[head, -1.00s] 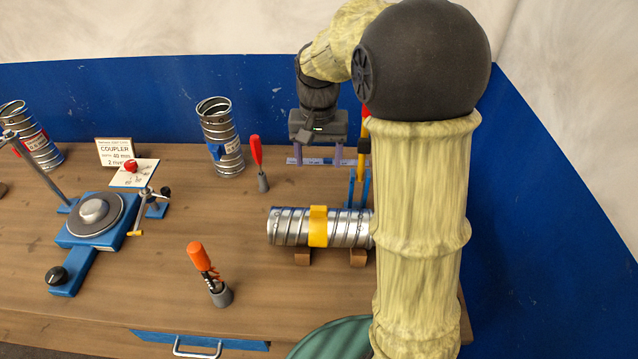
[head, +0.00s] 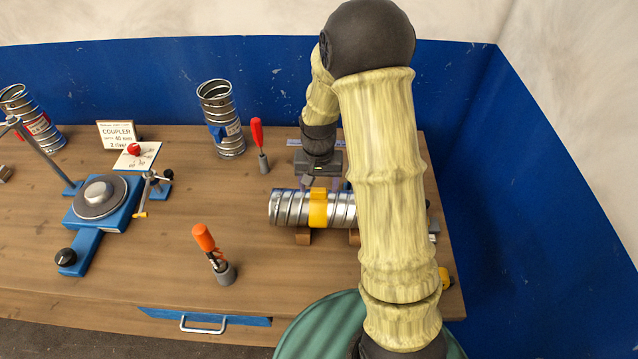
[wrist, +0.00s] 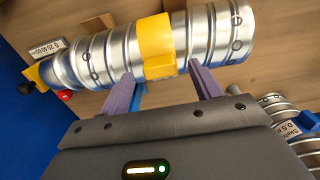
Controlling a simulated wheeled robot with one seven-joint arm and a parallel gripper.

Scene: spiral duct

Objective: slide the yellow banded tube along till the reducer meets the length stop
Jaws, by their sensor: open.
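The silver spiral tube with a yellow band (head: 318,208) lies on wooden blocks at the bench's right side. In the wrist view the tube (wrist: 201,35) crosses the top, and its yellow band (wrist: 156,45) stands between my fingers. Its left end there narrows, which looks like the reducer (wrist: 62,72). My gripper (wrist: 162,76) is open, its two purple fingertips close to the tube on either side of the band; I cannot tell whether they touch. A small red and yellow part by the narrow end may be the length stop (wrist: 40,76). My arm hides that end in the head view.
A red-handled tool (head: 258,142) and an orange-handled tool (head: 206,245) stand in holders left of the tube. A blue turntable device (head: 100,203) and upright ducts (head: 221,118) are farther left. A scale label (wrist: 48,48) lies beside the narrow end.

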